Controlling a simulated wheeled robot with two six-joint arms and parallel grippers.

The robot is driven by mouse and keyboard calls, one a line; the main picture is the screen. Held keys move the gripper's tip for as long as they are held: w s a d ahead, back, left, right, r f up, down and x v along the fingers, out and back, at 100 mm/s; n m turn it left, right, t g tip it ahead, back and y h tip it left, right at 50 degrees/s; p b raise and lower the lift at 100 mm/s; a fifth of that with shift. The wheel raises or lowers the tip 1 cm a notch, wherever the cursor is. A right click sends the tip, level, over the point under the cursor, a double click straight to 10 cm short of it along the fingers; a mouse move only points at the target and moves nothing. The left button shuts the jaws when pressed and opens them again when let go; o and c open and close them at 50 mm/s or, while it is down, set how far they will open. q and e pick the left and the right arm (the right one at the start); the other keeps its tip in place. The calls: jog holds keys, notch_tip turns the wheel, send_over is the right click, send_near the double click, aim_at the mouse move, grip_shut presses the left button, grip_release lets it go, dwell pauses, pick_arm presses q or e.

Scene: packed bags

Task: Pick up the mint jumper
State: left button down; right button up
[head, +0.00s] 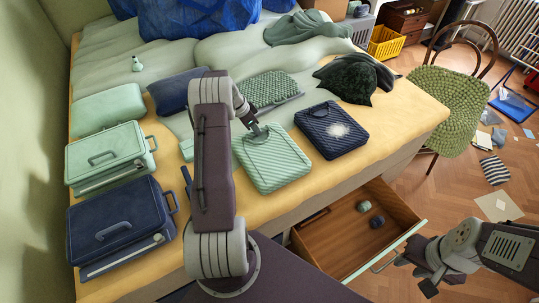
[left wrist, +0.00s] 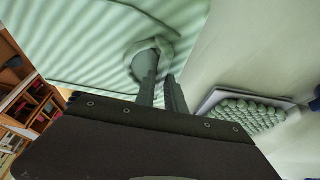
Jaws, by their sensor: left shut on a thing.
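The mint jumper (head: 274,165) is a flat, folded, ribbed pale green square near the bed's front edge in the head view. Its ribbed cloth also fills the upper left of the left wrist view (left wrist: 75,45). My left gripper (head: 257,130) is at its far edge. In the left wrist view my left gripper (left wrist: 160,82) is shut on a raised tab of the mint jumper. Whether the jumper is clear of the bed I cannot tell. My right gripper (head: 405,276) is open and empty at the lower right, away from the jumper.
A navy folded piece with a white patch (head: 332,130) lies right of the jumper. A mint case (head: 108,155) and a navy case (head: 120,225) stand at left. A knobbly green piece (head: 268,89) lies behind. An open drawer (head: 340,222) juts out below the bed.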

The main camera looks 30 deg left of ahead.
pick_arm(q)
jog(key=shift+r, duration=0.1)
jog(key=r, duration=0.4)
jog(key=shift+w+d+r, duration=0.25)
jog(key=shift+w+d, duration=0.05)
jog(key=w+d+r+p, duration=0.1)
jog(key=w+d+r, duration=0.5)
jog(key=d, duration=0.3)
jog(key=shift+r, duration=0.2)
